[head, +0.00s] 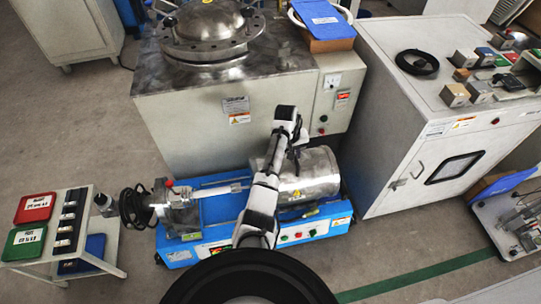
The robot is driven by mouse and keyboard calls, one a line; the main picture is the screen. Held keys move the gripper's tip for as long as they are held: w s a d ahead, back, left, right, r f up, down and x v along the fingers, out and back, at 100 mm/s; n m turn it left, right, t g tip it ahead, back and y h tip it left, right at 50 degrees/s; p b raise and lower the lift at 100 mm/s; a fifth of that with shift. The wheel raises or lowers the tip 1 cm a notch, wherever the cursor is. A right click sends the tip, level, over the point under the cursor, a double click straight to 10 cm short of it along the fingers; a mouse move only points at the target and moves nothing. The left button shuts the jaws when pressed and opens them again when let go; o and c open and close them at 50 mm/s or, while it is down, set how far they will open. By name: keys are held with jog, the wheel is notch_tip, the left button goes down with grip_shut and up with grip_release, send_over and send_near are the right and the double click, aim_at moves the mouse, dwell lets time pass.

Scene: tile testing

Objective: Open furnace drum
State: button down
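A shiny steel drum (318,174) lies on its side on a blue machine base (215,212). A steel rod runs from its left side toward a smaller steel part (177,208) at the base's left end. Behind it stands a grey furnace cabinet (190,115) with a round, bolted steel lid (205,32) that sits down on its top. My arm reaches up across the middle of the blue base and hides part of the lying drum. My gripper (296,160) is small and dark here, over the drum's upper left. I cannot tell whether it touches the drum or is open.
A white cabinet (400,130) with a windowed door stands close on the right, with small blocks on top. A small cart (52,240) with red and green cases stands at the left. Black cable (135,207) coils beside the base. Floor is clear at front left.

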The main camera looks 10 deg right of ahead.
jog(key=d, duration=0.7)
jog(key=shift+d+b, duration=0.1)
jog(key=shift+b, duration=0.3)
jog(key=c, duration=1.4)
grip_release()
jog(key=shift+r, duration=0.1)
notch_tip(320, 180, up, 14)
jog(key=a, duration=0.2)
jog(key=shift+a+f, duration=0.25)
jog(key=shift+a, duration=0.15)
